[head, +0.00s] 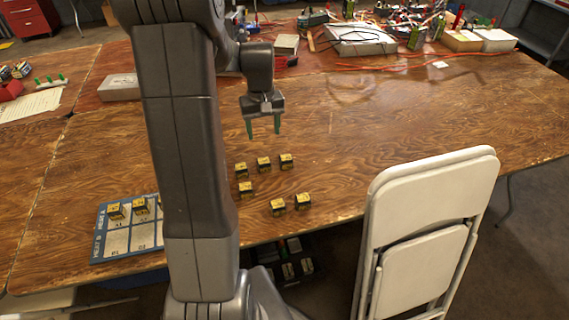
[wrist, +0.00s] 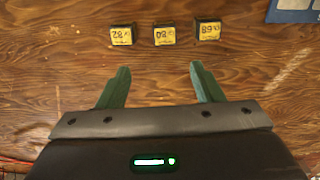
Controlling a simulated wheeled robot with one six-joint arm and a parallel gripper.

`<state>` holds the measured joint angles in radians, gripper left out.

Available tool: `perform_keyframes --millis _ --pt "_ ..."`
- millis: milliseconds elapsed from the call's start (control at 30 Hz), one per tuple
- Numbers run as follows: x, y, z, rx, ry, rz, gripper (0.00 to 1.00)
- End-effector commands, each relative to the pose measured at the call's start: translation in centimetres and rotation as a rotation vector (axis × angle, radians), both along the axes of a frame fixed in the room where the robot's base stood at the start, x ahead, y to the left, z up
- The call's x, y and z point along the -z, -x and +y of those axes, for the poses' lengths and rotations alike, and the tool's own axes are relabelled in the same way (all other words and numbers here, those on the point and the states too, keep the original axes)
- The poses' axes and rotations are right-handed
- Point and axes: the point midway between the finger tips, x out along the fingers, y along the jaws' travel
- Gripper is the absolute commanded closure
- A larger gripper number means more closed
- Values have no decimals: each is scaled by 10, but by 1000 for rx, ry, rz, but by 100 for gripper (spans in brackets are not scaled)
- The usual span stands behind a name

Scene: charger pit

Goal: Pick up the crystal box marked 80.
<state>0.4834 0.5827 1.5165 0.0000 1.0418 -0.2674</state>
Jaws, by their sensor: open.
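Three small black-and-yellow crystal boxes stand in a row in the wrist view, their labels upside down. The middle one (wrist: 164,35) seems to read 80; it appears to be the middle box of the back row in the head view (head: 264,163). The box to its left (wrist: 121,34) seems to read 82, and the one to its right (wrist: 208,31) is hard to read. My gripper (head: 263,128) is open and empty above the table, behind that row in the head view. In the wrist view its green fingers (wrist: 159,68) stay apart from the boxes, roughly lined up with the middle one.
More boxes (head: 277,207) stand nearer the front edge. A blue-and-white grid mat (head: 99,245) at the left front carries boxes. A white folding chair (head: 425,215) stands at the front right. Clutter and red cables fill the back; the right tabletop is mostly clear.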

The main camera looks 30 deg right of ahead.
Motion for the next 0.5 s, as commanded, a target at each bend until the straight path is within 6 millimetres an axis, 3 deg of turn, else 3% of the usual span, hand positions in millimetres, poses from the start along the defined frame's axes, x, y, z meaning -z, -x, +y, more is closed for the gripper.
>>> perform_keyframes --millis 233,500 --pt "52 1 1 1 -2 5 40" --pt "75 1 1 2 0 2 40"
